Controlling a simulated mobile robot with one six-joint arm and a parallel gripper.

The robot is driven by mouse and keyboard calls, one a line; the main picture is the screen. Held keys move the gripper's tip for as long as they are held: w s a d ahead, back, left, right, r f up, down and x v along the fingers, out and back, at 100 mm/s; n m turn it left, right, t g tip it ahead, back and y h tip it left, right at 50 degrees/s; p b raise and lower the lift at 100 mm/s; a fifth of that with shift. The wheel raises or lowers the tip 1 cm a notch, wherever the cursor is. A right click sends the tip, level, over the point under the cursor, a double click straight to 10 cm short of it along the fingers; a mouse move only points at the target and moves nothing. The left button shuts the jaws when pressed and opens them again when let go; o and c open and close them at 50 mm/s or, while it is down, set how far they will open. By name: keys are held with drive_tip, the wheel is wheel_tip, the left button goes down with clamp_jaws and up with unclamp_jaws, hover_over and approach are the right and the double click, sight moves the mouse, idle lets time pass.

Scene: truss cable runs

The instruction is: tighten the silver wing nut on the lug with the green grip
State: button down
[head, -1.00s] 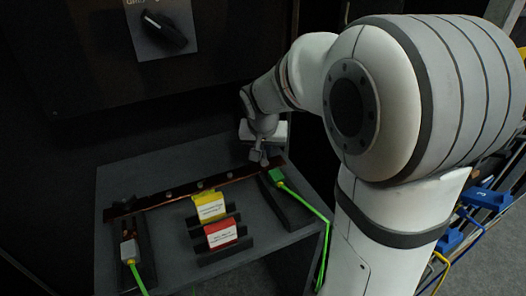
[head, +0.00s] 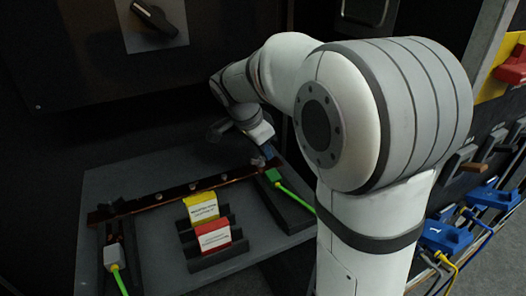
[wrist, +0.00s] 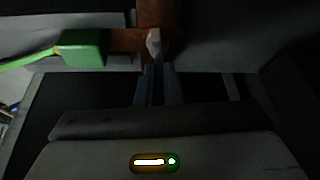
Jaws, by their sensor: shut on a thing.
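The green grip (head: 273,176) sits at the right end of the copper bar, with a green cable running from it. In the wrist view the green grip (wrist: 82,47) is at upper left, and its copper lug (wrist: 124,40) reaches right onto the bar. The silver wing nut (wrist: 154,42) stands over the lug's end. My gripper (wrist: 156,66) is shut on the wing nut, its two dark fingers close together. In the head view my gripper (head: 267,154) is small and dark at the bar's right end, so the contact there is unclear.
The copper bar (head: 165,195) carries several other silver fasteners. Yellow (head: 202,207) and red (head: 213,236) labelled blocks stand in front of it. A pale grip (head: 115,257) with a green cable is at left. A dark panel with a knob (head: 153,22) rises behind.

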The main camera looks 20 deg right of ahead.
drive_tip(key=shift+s+f+m, duration=0.1)
drive_tip(key=shift+s+m, duration=0.05)
drive_tip(key=shift+m, duration=0.45)
drive_tip(key=shift+m+g, duration=0.3)
drive_tip(key=c, duration=1.6)
unclamp_jaws()
drive_tip(key=shift+o, duration=0.2)
drive_tip(key=shift+p+v, duration=0.85)
drive_tip(key=shift+v, duration=3.15)
